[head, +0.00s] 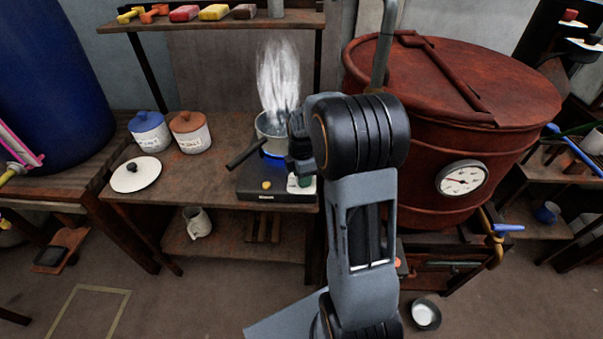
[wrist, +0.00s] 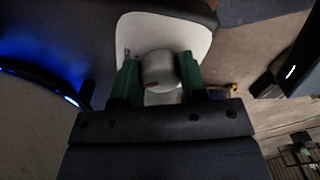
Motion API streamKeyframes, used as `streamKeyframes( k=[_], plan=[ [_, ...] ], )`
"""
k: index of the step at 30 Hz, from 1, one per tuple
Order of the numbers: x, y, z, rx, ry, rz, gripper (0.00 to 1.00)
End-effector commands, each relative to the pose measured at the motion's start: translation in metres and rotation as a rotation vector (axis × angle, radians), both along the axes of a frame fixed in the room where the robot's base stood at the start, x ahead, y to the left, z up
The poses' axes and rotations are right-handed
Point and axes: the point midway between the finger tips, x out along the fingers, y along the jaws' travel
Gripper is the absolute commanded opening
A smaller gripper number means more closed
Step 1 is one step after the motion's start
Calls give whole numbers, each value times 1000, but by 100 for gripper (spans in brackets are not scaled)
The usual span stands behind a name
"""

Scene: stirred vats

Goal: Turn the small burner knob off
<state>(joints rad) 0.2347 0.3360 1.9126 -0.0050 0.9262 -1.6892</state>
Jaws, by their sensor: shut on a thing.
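The small burner knob (wrist: 158,70) is pale grey and round, with a small red mark, on a white plate (wrist: 195,35) in the wrist view. My gripper (wrist: 158,78) has its green fingers on both sides of the knob and is shut on it. In the head view my gripper (head: 301,181) is at the right front of the dark burner (head: 275,196), and hides the knob. A blue flame glows under a steaming pot (head: 268,128); blue light (wrist: 45,77) also shows at left in the wrist view.
The pot's dark handle (head: 245,154) juts out front-left. A yellow button (head: 266,185) is on the burner's front. Two lidded jars (head: 193,139) and a white lid (head: 136,175) sit on the bench to the left. A large red vat (head: 440,100) stands close on the right.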

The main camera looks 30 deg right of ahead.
Motion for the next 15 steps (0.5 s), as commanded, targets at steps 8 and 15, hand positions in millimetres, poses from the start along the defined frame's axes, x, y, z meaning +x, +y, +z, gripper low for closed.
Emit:
streamKeyframes(
  k=[8,15],
  plan=[
    [1,0,2,0,-5,-251,16],
    [1,0,2,1,-5,-429,16]
  ],
)
